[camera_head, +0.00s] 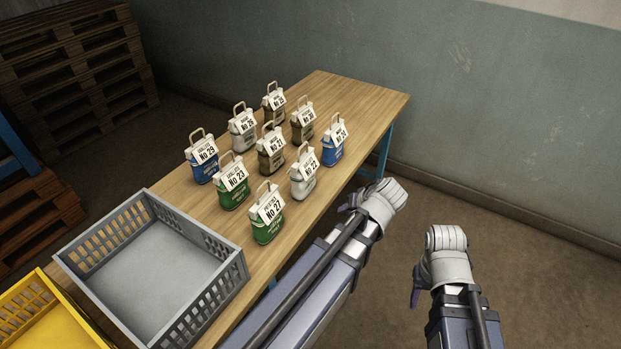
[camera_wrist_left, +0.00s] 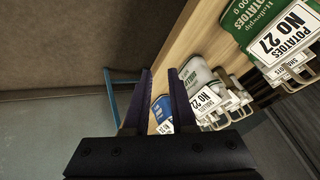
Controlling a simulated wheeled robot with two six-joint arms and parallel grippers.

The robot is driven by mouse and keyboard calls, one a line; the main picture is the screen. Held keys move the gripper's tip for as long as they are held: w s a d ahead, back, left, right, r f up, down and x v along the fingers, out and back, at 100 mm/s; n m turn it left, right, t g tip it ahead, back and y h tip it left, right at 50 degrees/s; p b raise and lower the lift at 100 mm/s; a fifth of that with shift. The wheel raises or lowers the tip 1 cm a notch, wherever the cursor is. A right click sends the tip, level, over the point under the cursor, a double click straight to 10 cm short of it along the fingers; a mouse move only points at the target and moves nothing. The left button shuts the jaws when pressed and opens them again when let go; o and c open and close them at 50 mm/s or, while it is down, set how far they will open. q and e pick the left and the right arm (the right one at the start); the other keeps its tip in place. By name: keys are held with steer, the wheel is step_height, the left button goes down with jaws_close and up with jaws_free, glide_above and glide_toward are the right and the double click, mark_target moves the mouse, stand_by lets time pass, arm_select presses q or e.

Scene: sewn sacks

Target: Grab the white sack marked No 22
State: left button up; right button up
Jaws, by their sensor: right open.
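The white sack marked No 22 (camera_head: 301,187) stands upright on the wooden table, in the column nearest the wall side. It has a white label and a loop handle. In the left wrist view the white sack (camera_wrist_left: 194,76) is right of the jaws. My left gripper (camera_head: 378,201) is right of the sack, past the table's edge, apart from it. In the left wrist view its jaws (camera_wrist_left: 142,74) are open with nothing between them. My right gripper (camera_head: 445,248) is open and empty, off the table further right.
A green No 27 sack (camera_head: 267,226) stands in front of the white sack and a blue sack (camera_head: 333,149) behind it. Several other sacks stand to the left. A grey crate (camera_head: 238,262) sits at the table's near end, beside a yellow crate (camera_head: 40,278). The table's far end (camera_head: 350,95) is clear.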

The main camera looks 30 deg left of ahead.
arm_select(q)
steer(key=w+a+r+n+t+y+b, duration=0.1)
steer(key=w+a+r+n+t+y, duration=0.2)
steer(key=w+a, duration=0.35)
steer(key=w+a+r+n+t+y+b, duration=0.1)
steer(key=w+a+r+n+y, duration=0.1)
steer(key=w+a+r+n, duration=0.45)
steer(key=m+b, duration=0.3)
glide_above(310, 163)
step_height(310, 163, down, 5)
steer(key=shift+d+f, duration=0.1)
steer(key=shift+d, duration=0.05)
steer(key=b+x, duration=0.1)
steer(key=x, duration=0.4)
steer(key=shift+w+a, duration=0.15)
steer(key=shift+a, duration=0.1)
steer(key=shift+c, duration=0.2)
jaws_close()
